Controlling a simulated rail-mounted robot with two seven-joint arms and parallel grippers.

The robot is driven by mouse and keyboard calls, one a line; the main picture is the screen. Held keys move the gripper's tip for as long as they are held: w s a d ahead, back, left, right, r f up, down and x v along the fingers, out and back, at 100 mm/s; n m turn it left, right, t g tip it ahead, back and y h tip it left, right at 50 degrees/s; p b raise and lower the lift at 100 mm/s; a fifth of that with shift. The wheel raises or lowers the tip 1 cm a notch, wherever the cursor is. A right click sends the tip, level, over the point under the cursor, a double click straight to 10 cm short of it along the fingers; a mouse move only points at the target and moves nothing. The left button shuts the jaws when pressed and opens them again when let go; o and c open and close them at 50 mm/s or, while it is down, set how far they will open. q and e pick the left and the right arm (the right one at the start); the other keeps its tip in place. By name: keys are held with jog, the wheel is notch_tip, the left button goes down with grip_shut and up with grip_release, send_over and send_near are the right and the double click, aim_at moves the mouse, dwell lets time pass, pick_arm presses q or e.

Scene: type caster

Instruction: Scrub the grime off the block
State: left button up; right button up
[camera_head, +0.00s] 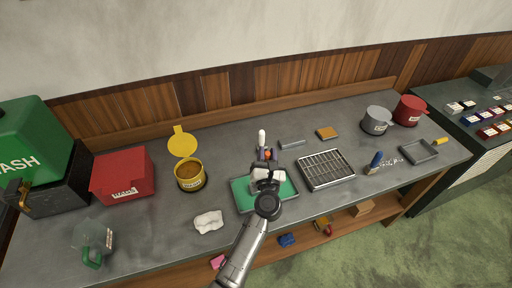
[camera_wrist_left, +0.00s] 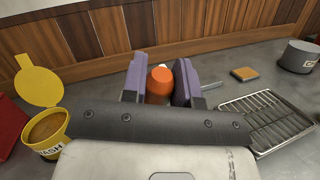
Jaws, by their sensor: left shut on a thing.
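My left gripper (camera_head: 265,160) is above the green tray (camera_head: 240,197) in the head view. It is shut on an orange-handled tool (camera_wrist_left: 159,84), whose orange end shows between the purple fingers in the wrist view. In the head view a white tip (camera_head: 262,137) stands out beyond the fingers. The tool's working end is hidden. I cannot tell which thing is the grimy block; a grey bar (camera_head: 291,144) lies behind the tray, and a small orange-brown block (camera_head: 327,132) lies to its right. Part of the tray is hidden by my gripper. My right gripper is not in view.
Left of the tray are a yellow open pot (camera_head: 190,178), a white cloth (camera_head: 208,222) and a red box (camera_head: 122,175). Right of it are a wire rack (camera_head: 326,170), a blue-handled tool (camera_head: 375,162), a grey pot (camera_head: 377,121) and a dustpan-like scoop (camera_head: 419,152).

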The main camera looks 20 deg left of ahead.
pick_arm(q)
jog(key=shift+w+d+f+h, duration=0.2)
jog(key=shift+d+f+h, duration=0.1)
jog(key=shift+d+f, duration=0.25)
jog(key=s+a+f+b, duration=0.3)
jog(key=f+b, duration=0.1)
jog(key=f, duration=0.4)
jog(key=shift+w+d+b, duration=1.05)
jog(key=shift+w+d, duration=0.55)
notch_tip(320, 180, up, 8)
jog(key=p, duration=0.6)
jog(key=shift+a+f, duration=0.1)
jog(key=shift+f, duration=0.05)
